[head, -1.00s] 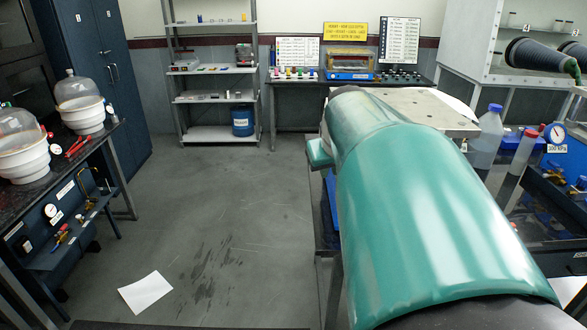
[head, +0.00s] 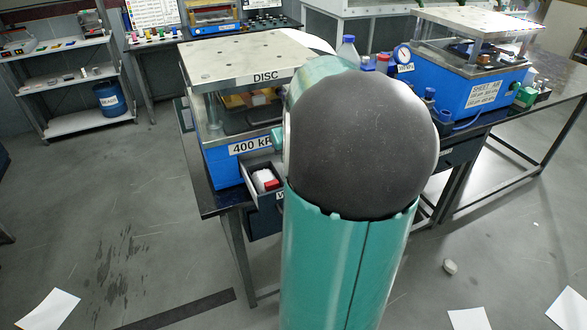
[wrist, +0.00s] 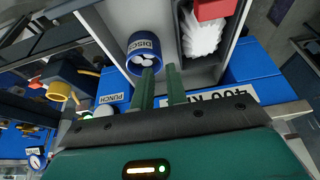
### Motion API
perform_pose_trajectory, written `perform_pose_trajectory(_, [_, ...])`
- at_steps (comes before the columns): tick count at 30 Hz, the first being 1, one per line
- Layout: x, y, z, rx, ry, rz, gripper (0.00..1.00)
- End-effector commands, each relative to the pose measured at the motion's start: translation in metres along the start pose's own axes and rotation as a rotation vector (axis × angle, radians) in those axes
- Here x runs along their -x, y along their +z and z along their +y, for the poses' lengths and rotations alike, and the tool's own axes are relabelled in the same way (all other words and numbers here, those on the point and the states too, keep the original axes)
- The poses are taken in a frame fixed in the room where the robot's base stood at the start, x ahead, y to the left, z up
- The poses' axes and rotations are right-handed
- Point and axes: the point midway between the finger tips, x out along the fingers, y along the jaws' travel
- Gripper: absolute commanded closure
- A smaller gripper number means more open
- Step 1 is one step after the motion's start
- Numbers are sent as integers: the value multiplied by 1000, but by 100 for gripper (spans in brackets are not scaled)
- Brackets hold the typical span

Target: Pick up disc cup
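The disc cup (wrist: 133,44) is a small blue cup lettered DISC with several pale round discs inside. In the wrist view it sits in a grey drawer (wrist: 172,22). My gripper (wrist: 161,71) has two green fingers, parallel and apart, with nothing visible between them. The left fingertip reaches the cup's near edge in the picture; I cannot tell whether it touches. The right fingertip is to the right of the cup. In the head view my arm hides the gripper and cup, while part of the open drawer (head: 250,172) shows.
White crumpled material (wrist: 202,36) and a red item (wrist: 213,9) lie right of the cup, past a divider. The blue DISC press (head: 222,166) stands above the drawer. A yellow-rimmed cup (wrist: 58,90) is at left in the wrist view. Another blue press (head: 470,95) stands at right.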

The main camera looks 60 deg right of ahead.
Motion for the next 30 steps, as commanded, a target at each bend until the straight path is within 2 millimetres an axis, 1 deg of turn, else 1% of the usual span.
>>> perform_pose_trajectory(1, [-8,0,-1,2,-3,-2,85])
perform_pose_trajectory(3, [-15,0,-1,2,-2,0,85])
perform_pose_trajectory(8, [-26,-1,-1,3,-3,0,85])
perform_pose_trajectory(15, [-62,0,0,6,-5,-1,85])
perform_pose_trajectory(18, [-70,0,1,5,-3,1,85])
perform_pose_trajectory(25, [-72,-1,1,6,0,2,85])
perform_pose_trajectory(26, [-72,-1,1,6,0,2,87])
perform_pose_trajectory(27, [-72,0,1,6,0,2,95])
perform_pose_trajectory(28, [-72,0,1,6,0,2,100])
perform_pose_trajectory(30, [-72,0,1,6,0,2,100])
